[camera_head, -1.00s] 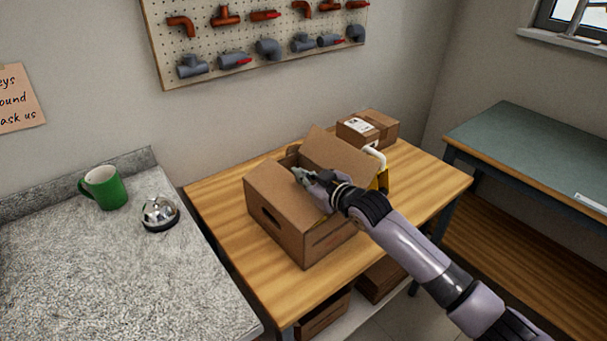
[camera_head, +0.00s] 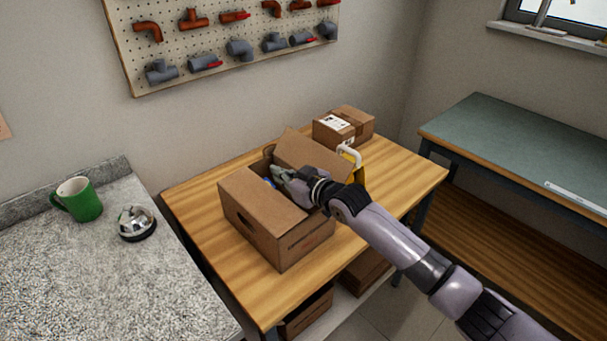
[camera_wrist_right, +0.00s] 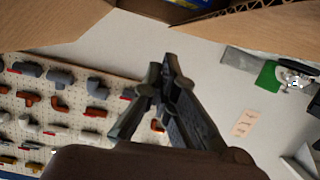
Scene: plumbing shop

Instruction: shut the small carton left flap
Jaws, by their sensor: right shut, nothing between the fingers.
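The open carton (camera_head: 290,249) stands on the wooden table. Its left flap (camera_head: 262,204) lies low and nearly flat over the left part of the opening. Another flap (camera_head: 312,156) stands raised and tilted on the right side. A gap between them shows a bit of something blue inside. My right gripper (camera_head: 277,175) is shut and empty at this gap, beside the left flap's inner edge; I cannot tell whether it touches. The wrist view shows its closed fingers (camera_wrist_right: 165,75), with cardboard flaps (camera_wrist_right: 245,28) along the top. My left gripper is not in view.
A taped carton (camera_head: 343,127) stands behind on the wooden table (camera_head: 385,185). A yellow item with a white handle (camera_head: 350,155) is beside the raised flap. A green mug (camera_head: 79,200) and bell (camera_head: 136,224) are on the left counter. The table's front left is clear.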

